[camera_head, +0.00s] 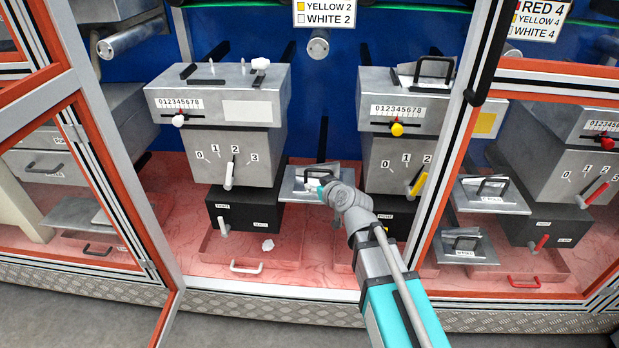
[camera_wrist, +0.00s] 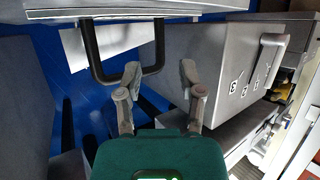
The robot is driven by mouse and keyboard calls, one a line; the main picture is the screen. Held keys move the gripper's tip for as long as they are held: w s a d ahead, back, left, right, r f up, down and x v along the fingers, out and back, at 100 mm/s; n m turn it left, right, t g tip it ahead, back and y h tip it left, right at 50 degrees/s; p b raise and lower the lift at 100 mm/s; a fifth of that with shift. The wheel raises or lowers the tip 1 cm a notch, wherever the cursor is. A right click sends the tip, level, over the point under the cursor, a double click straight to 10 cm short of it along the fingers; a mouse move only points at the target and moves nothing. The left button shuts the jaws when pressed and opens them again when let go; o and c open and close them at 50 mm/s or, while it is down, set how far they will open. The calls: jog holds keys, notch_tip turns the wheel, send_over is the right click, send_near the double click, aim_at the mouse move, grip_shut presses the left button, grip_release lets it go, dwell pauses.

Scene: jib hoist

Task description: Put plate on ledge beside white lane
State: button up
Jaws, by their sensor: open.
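In the head view a grey plate (camera_head: 300,190) lies level between the white-knob machine (camera_head: 232,143) and the yellow-knob machine (camera_head: 398,160). My gripper (camera_head: 326,183) is at this plate and covers part of it. In the wrist view a grey plate (camera_wrist: 110,10) fills the top edge, with a black U-shaped handle (camera_wrist: 98,60). What supports the plate is hidden.
Another plate (camera_head: 425,80) with a black handle sits on top of the yellow-knob machine. Two more handled plates (camera_head: 512,204) (camera_head: 482,256) are at the right. Orange-and-white frame posts (camera_head: 125,190) border the bay. A white lever (camera_wrist: 268,50) is close on the right in the wrist view.

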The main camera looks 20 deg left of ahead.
jog(key=shift+p+v, duration=0.7)
jog(key=shift+v, duration=1.8)
jog(key=s+d+f+m+g+h, duration=0.1)
jog(key=d+f+m+g+h, duration=0.2)
jog(key=d, duration=0.5)
jog(key=d+f+m+g+h, duration=0.1)
jog(key=d+f+h, duration=0.1)
jog(key=d+f, duration=0.5)
jog(key=s+d+m+g+h, duration=0.2)
jog(key=s+d, duration=0.2)
jog(key=d, duration=0.6)
jog(key=s+d+f+m+g+h, duration=0.1)
jog(key=s+d+m+g+h, duration=0.1)
jog(key=d, duration=0.8)
jog(key=shift+s+d+f+m+g+h, duration=0.15)
jog(key=shift+s+f+m+g+h, duration=0.2)
jog(key=shift+s+m+g, duration=0.6)
jog(key=shift+s+r+t, duration=0.1)
jog(key=shift+s+t, duration=0.1)
jog(key=shift+t, duration=0.15)
